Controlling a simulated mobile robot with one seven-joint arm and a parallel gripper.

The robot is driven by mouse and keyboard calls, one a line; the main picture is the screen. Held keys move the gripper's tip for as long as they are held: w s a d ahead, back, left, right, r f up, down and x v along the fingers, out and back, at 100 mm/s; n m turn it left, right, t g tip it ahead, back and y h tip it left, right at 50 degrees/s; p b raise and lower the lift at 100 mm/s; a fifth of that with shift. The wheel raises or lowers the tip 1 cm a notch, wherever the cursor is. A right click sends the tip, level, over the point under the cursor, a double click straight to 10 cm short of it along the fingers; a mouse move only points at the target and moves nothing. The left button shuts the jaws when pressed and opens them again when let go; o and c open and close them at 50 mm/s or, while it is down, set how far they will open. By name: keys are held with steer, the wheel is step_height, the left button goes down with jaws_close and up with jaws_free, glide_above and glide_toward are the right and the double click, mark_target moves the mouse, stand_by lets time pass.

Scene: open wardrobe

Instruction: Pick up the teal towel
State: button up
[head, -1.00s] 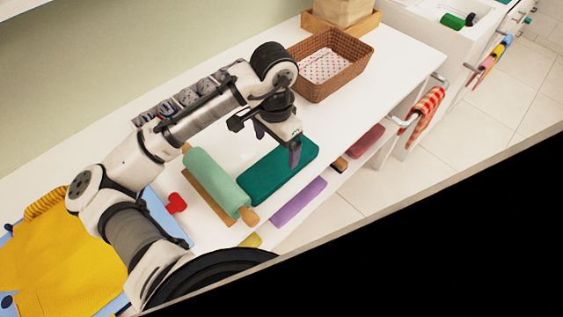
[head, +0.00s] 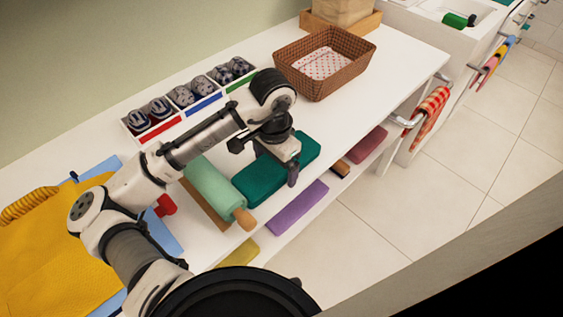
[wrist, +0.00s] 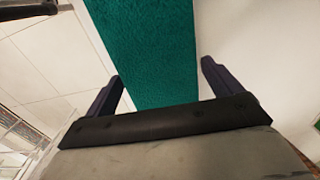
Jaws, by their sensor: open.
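The teal towel (head: 257,187) is a folded dark teal block on the white counter, right of a pale green rolling pin. My gripper (head: 265,162) is over it, and the hand hides its middle. In the wrist view the towel (wrist: 152,45) runs between the two dark fingers, and my gripper (wrist: 161,75) is open with one finger on each side. Nothing is held. I cannot tell how far the fingertips are above the counter.
The rolling pin (head: 212,188) lies close on the left. A wicker basket (head: 325,62) stands behind, and a tray of rolled socks (head: 190,97) lies along the wall. Folded purple (head: 298,207) and pink (head: 365,146) cloths lie on a lower shelf. Counter between towel and basket is bare.

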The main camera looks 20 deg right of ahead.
steer(key=shift+f, duration=0.45)
steer(key=shift+c, duration=0.3)
steer(key=c, duration=0.6)
